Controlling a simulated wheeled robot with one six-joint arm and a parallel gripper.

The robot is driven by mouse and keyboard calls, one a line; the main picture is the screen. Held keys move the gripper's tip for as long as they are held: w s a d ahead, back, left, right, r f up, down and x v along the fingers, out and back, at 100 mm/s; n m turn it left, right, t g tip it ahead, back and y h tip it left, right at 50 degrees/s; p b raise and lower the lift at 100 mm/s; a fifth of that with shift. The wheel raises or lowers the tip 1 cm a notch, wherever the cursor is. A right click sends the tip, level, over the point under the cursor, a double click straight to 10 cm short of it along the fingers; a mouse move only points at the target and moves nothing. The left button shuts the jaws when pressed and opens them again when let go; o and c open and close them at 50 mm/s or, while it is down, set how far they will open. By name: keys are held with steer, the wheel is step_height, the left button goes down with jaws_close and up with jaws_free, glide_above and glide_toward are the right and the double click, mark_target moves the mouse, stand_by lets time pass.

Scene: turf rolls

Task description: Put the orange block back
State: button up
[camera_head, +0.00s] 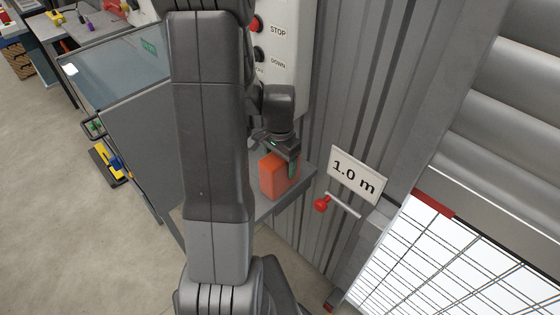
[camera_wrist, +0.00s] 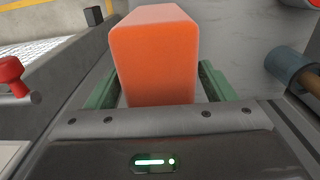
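The orange block (camera_head: 272,176) is upright at the small grey shelf (camera_head: 263,208) by the wall. I cannot tell if its base touches the shelf. My gripper (camera_head: 288,160) is at the block, reaching down from above and behind it. In the wrist view the block (camera_wrist: 155,60) stands between my two green fingers (camera_wrist: 160,85), one close on each side. I cannot tell whether the fingers press on it or leave thin gaps.
A control panel (camera_head: 280,70) marked STOP and DOWN is above the shelf. A red-knobbed lever (camera_head: 322,203) and a "1.0 m" sign (camera_head: 355,177) are to the right. A grey cabinet (camera_head: 135,125) is left. Clear floor (camera_head: 50,200) lies further left.

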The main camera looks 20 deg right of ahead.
step_height(320, 180, up, 12)
steer(key=shift+r, duration=0.15)
stand_by(0.5)
step_height(320, 180, down, 12)
steer(key=shift+f, duration=0.1)
steer(key=shift+s+a+r, duration=0.1)
steer(key=shift+a+r, duration=0.05)
steer(key=shift+r, duration=0.2)
stand_by(0.4)
steer(key=shift+f, duration=0.1)
